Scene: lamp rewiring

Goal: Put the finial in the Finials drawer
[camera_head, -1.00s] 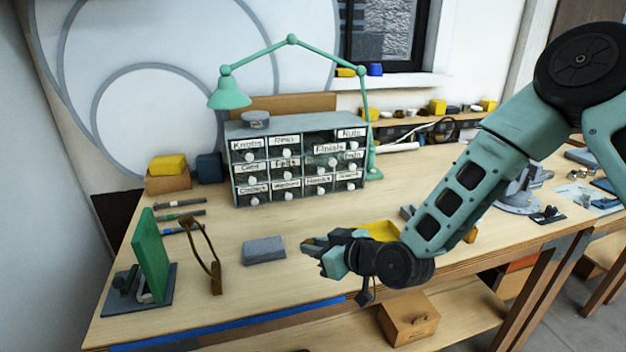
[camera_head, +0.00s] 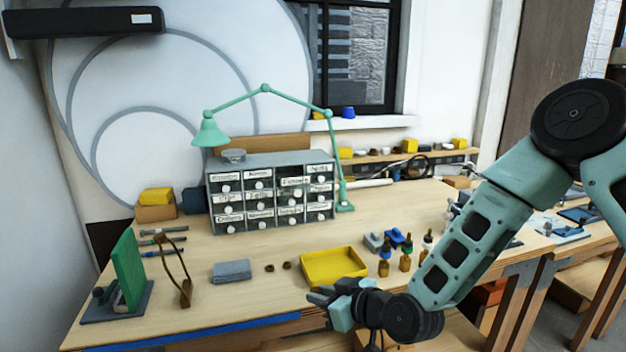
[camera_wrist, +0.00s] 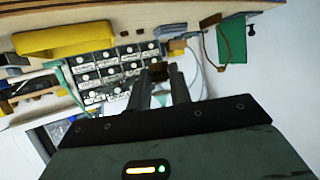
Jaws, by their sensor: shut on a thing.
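My gripper (camera_head: 316,297) is near the front edge of the bench, in front of the yellow tray, and its tips are small in the head view. In the wrist view my gripper (camera_wrist: 160,78) is shut on a small dark brown piece, the finial (camera_wrist: 160,70), between its fingertips. The grey drawer cabinet (camera_head: 270,158) stands at the back of the bench. The cabinet shows upside down in the wrist view (camera_wrist: 110,65).
A yellow tray (camera_head: 335,266), two small brown pieces (camera_head: 278,266) and a grey block (camera_head: 232,271) lie on the bench. A green panel (camera_head: 128,268) and brown frame (camera_head: 183,275) stand left. A green lamp (camera_head: 210,132) arches over the cabinet.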

